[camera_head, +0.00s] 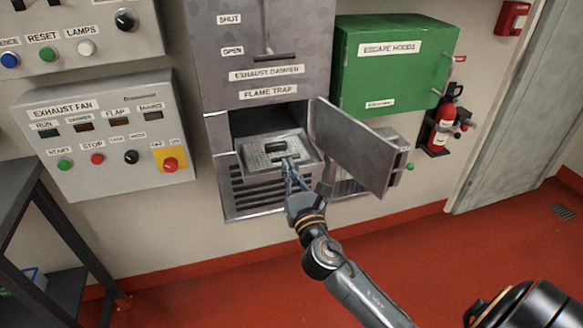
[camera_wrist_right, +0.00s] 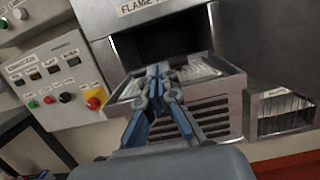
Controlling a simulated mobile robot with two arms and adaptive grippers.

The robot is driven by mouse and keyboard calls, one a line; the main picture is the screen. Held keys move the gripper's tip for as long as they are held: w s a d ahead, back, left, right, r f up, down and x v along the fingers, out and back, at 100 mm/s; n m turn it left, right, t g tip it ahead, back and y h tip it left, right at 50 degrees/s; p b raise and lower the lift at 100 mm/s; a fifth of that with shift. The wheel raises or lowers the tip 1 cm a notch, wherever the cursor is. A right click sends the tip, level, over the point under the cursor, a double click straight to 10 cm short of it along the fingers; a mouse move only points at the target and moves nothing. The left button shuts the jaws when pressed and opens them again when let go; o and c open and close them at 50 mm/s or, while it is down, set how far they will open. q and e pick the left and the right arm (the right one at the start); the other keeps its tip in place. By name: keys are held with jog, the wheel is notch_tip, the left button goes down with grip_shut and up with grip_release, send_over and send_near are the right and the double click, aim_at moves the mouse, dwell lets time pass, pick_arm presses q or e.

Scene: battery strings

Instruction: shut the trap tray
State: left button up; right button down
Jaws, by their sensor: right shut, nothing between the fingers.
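The trap tray (camera_head: 258,150) is pulled out of the flame trap opening (camera_head: 262,119) in the grey cabinet. It is a metal tray with a perforated top and a dark handle (camera_head: 268,146). The compartment's hinged door (camera_head: 352,147) stands open to the right. My right gripper (camera_head: 288,165) is shut and empty at the tray's front, close to its front edge; I cannot tell whether it touches. In the wrist view the tray (camera_wrist_right: 205,68) lies beyond the shut gripper (camera_wrist_right: 158,72), which hides its middle. My left gripper is not in view.
A fan control panel (camera_head: 103,132) is on the wall to the left. A green escape hood box (camera_head: 393,65) and a fire extinguisher (camera_head: 442,125) are to the right. A dark rack (camera_head: 22,180) stands at the left. Red floor (camera_head: 230,280) is clear in front.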

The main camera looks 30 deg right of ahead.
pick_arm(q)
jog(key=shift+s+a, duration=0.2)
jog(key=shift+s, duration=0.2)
pick_arm(e)
jog(key=f+x, duration=0.1)
jog(key=x, duration=0.4)
jog(key=f+b+x, duration=0.1)
jog(key=x, duration=0.4)
jog(key=f+x, duration=0.1)
jog(key=x, duration=0.5)
jog(key=shift+w+b, duration=0.25)
jog(key=shift+b, duration=0.15)
jog(key=shift+w+d, duration=0.15)
jog(key=shift+w, duration=0.1)
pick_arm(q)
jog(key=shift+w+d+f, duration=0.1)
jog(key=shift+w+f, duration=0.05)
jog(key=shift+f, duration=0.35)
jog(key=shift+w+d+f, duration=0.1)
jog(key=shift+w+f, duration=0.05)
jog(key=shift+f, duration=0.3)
pick_arm(e)
jog(key=shift+d+r, duration=0.1)
jog(key=shift+r, duration=0.25)
jog(key=shift+r, duration=0.1)
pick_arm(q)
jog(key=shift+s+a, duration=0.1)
